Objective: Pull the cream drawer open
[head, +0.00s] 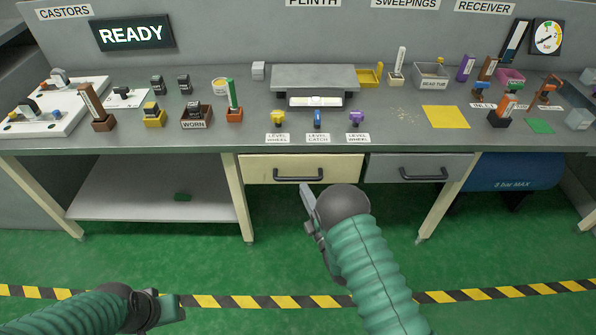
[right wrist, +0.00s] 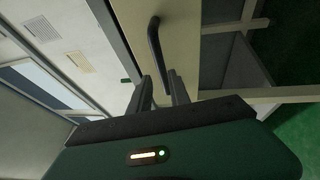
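The cream drawer (head: 262,168) sits under the middle of the bench and looks shut, flush with the front. Its dark bar handle (head: 298,176) runs across the drawer front. My right gripper (head: 306,192) is just below and in front of the handle, apart from it. In the right wrist view the cream drawer (right wrist: 188,45) and the handle (right wrist: 154,45) lie ahead of the fingers (right wrist: 162,82), which are apart with nothing between them. My left gripper (head: 178,308) is low at the left, away from the bench; its finger gap cannot be made out.
A grey drawer (head: 418,170) with its own handle is to the right of the cream one. Cream bench legs (head: 237,205) stand on both sides. A blue tank (head: 515,172) is under the bench at right. The green floor in front is clear.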

